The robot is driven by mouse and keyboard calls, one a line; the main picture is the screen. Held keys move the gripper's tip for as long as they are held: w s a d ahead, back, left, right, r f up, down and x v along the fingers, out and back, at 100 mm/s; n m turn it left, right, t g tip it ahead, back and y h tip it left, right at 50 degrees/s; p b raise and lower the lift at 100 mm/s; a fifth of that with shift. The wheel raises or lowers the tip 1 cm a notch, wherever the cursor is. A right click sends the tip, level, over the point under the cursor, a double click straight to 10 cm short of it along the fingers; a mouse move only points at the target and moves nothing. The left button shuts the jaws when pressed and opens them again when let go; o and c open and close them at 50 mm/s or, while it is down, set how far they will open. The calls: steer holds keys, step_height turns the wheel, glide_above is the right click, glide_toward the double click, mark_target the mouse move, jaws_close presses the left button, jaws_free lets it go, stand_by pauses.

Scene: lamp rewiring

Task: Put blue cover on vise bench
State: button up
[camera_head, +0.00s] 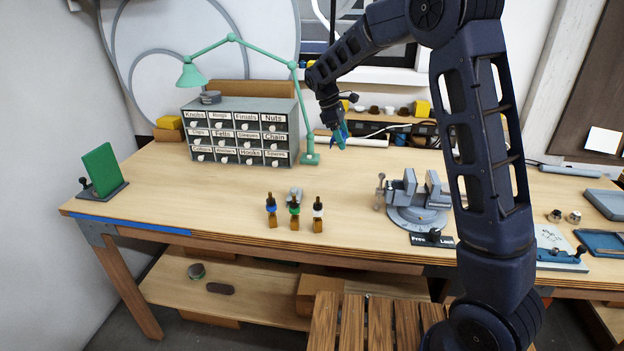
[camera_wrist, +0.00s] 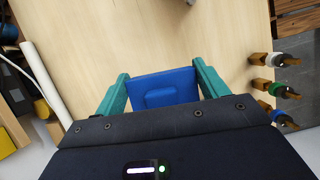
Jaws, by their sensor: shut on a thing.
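My gripper (camera_head: 340,138) is above the rear middle of the bench, to the right of the drawer cabinet. In the wrist view its two teal fingers (camera_wrist: 162,84) are shut on the blue cover (camera_wrist: 163,88), a flat square piece with a raised block in its middle. In the head view only a small bit of blue shows between the fingers. The vise (camera_head: 420,200) stands on the wooden vise bench (camera_head: 352,215), right of and nearer than my gripper. It has grey jaws with a gap between them and a round base.
Three small dropper bottles (camera_head: 294,213) with blue, green and white bands stand front of centre. A green lamp (camera_head: 309,157) and labelled drawer cabinet (camera_head: 240,130) are at the rear left. A green panel (camera_head: 101,170) stands at the left end. The wood between bottles and vise is clear.

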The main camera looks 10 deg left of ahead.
mark_target(343, 190)
step_height(343, 190, down, 18)
stand_by(0.6)
steer(key=o, duration=1)
steer(key=shift+f, duration=0.1)
